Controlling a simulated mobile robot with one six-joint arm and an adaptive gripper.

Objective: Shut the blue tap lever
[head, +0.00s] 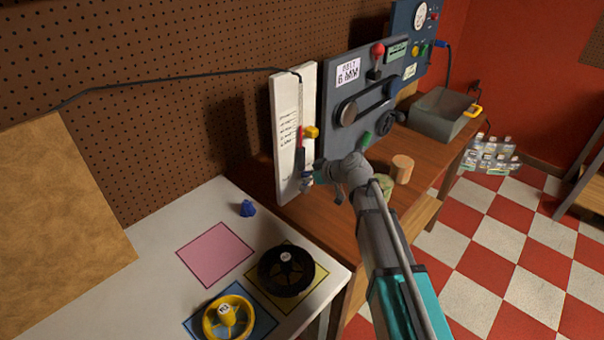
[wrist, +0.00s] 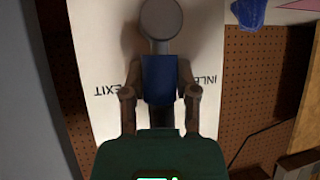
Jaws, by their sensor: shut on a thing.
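The blue tap lever (wrist: 158,78) shows in the middle of the wrist view, with a grey round fitting (wrist: 160,20) beyond it. My gripper (wrist: 160,92) has one finger on each side of the lever and is shut on it. A white panel (wrist: 100,50) lies behind, with the words EXIT and INLET upside down to either side. In the head view my gripper (head: 317,176) is at the lower part of the white panel (head: 285,140). The lever is small there and partly hidden by my gripper.
A yellow handle (head: 311,132) sticks out of the panel above my gripper. A grey board (head: 345,95) with knobs stands to the right. A wooden cylinder (head: 402,168) stands on the wooden bench. A black wheel (head: 286,268) and a yellow wheel (head: 228,318) lie on the white table.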

